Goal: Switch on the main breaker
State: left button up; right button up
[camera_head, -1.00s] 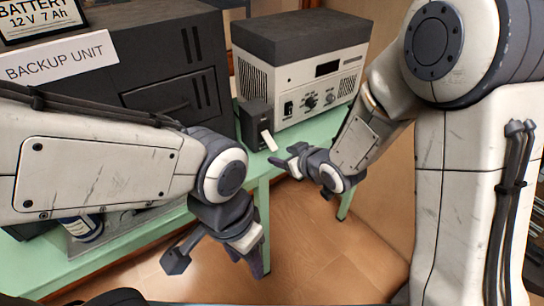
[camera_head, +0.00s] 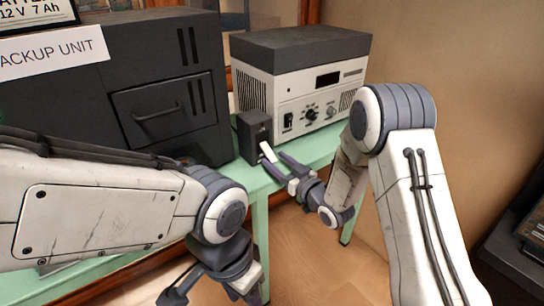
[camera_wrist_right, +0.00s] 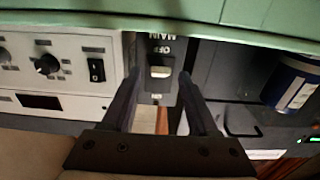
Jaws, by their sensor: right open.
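The main breaker is a small dark box (camera_head: 254,135) on the green bench, with a white lever (camera_head: 267,152) slanting downward from its front. My right gripper (camera_head: 274,166) is open just in front of the lever. In the right wrist view, which is upside down, the lever (camera_wrist_right: 160,72) shows between the open fingers (camera_wrist_right: 159,78), beside the OFF mark; the ON mark is at the other end. I cannot tell whether a finger touches it. My left gripper (camera_head: 212,292) is open and empty in front of the bench, partly cut off by the lower edge.
The dark backup unit (camera_head: 160,75) stands left of the breaker. A pale instrument with knobs and a rocker switch (camera_head: 320,100) stands right of it. The green bench (camera_head: 318,150) has a narrow front edge. A blue-and-white can (camera_wrist_right: 292,85) shows in the wrist view.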

aim_at(264, 146)
jog(key=shift+x, duration=1.4)
grip_shut()
dwell(0.4)
